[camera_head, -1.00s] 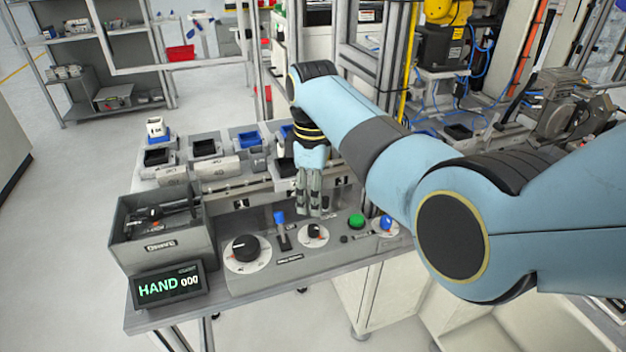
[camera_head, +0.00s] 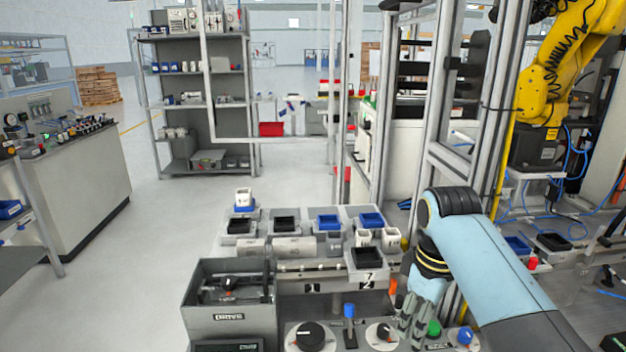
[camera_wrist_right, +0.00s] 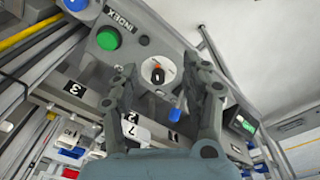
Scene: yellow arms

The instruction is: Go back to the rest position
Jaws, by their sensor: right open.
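My right gripper (camera_head: 414,322) hangs over the right part of the control panel, fingers pointing down, empty. In the right wrist view its two fingers (camera_wrist_right: 168,88) stand apart, with a knob dial (camera_wrist_right: 158,72) seen between them and a green button (camera_wrist_right: 107,39) to the left. In the head view the green button (camera_head: 434,327) is just right of the fingers and the white dial (camera_head: 383,334) just left. I cannot tell the height of the fingertips over the panel. My left gripper is not in view.
A grey bin marked DRIVE (camera_head: 228,318) stands left of the panel's large black knob (camera_head: 310,336) and blue-topped lever (camera_head: 349,311). Small trays (camera_head: 285,226) line the back of the bench. A metal frame post (camera_head: 455,120) rises behind my arm. The floor (camera_head: 170,250) at left is clear.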

